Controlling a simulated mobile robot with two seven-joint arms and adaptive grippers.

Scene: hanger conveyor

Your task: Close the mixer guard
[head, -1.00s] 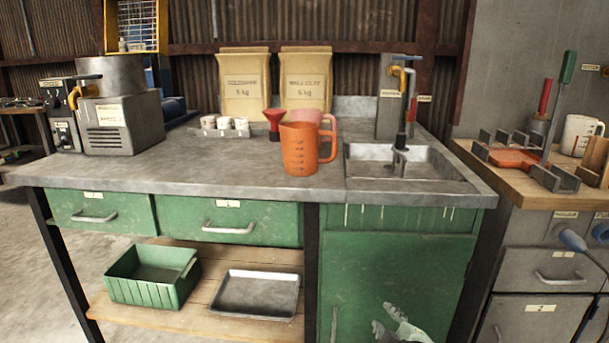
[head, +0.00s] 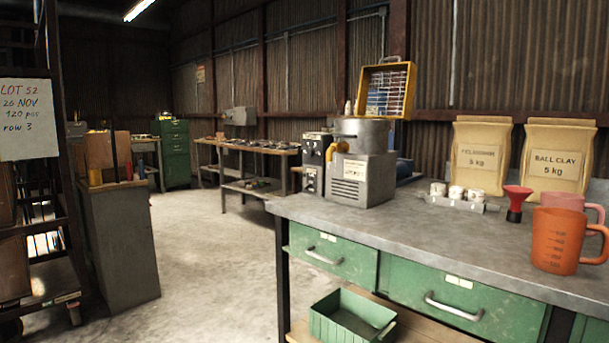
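The mixer (head: 362,180) is a grey box-shaped machine with a round metal drum (head: 360,132) on top and a yellow tap-like handle on its left side. It stands at the left end of the grey workbench. A yellow-framed wire mesh panel (head: 388,90), which looks like the mixer guard, stands raised above and behind the drum. The drum's top is not covered by it. Its hinge is too small to make out. Neither of my grippers shows in the head view now.
The workbench (head: 420,220) also holds white cups (head: 456,193), a red funnel (head: 516,203), an orange jug (head: 556,240) and two paper sacks (head: 480,155). A green bin (head: 350,318) sits below. Open floor (head: 205,245) lies left of the bench, before a grey cabinet (head: 120,240).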

